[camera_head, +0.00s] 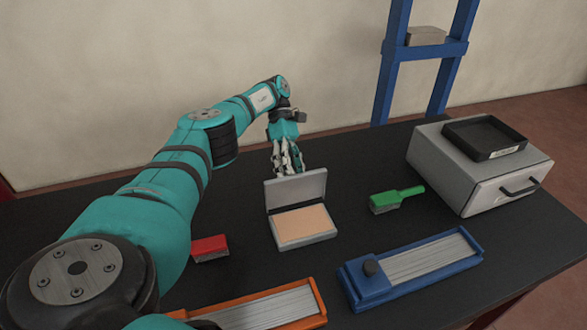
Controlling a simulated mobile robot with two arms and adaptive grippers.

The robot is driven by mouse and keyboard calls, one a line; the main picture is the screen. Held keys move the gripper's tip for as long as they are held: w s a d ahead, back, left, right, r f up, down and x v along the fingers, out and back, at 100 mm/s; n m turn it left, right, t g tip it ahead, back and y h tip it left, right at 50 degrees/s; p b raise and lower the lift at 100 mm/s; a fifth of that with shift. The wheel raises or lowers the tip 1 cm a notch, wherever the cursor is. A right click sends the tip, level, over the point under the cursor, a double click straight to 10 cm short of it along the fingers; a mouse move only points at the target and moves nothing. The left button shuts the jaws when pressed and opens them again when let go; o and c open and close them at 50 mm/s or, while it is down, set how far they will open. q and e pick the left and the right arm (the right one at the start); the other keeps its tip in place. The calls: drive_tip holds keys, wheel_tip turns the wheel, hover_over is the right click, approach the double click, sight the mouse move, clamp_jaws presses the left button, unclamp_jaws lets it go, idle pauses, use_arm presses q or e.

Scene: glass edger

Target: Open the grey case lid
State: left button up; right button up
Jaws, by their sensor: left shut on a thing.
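The grey case (303,241) lies on the dark table with its lid (296,190) standing raised, roughly upright, at the back. A flat tan piece (302,225) shows inside the case. My left gripper (288,168) is at the top edge of the lid, partly behind it, and is shut on the lid. The lid hides its fingertips. My right gripper is not in view.
A red block (210,248) lies left of the case and a green-handled brush (396,199) right. Orange (262,308) and blue (411,265) holders with grey strips lie in front. A grey drawer box (476,172) bears a black tray (484,137).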

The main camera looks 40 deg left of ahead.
use_arm(q)
drive_tip(key=shift+s+a+f, duration=0.35)
drive_tip(key=shift+s+a, duration=0.05)
drive_tip(key=shift+w+a, duration=0.1)
drive_tip(key=shift+a, duration=0.1)
wheel_tip(320, 180, up, 10)
idle(0.5)
drive_tip(key=shift+r, duration=0.1)
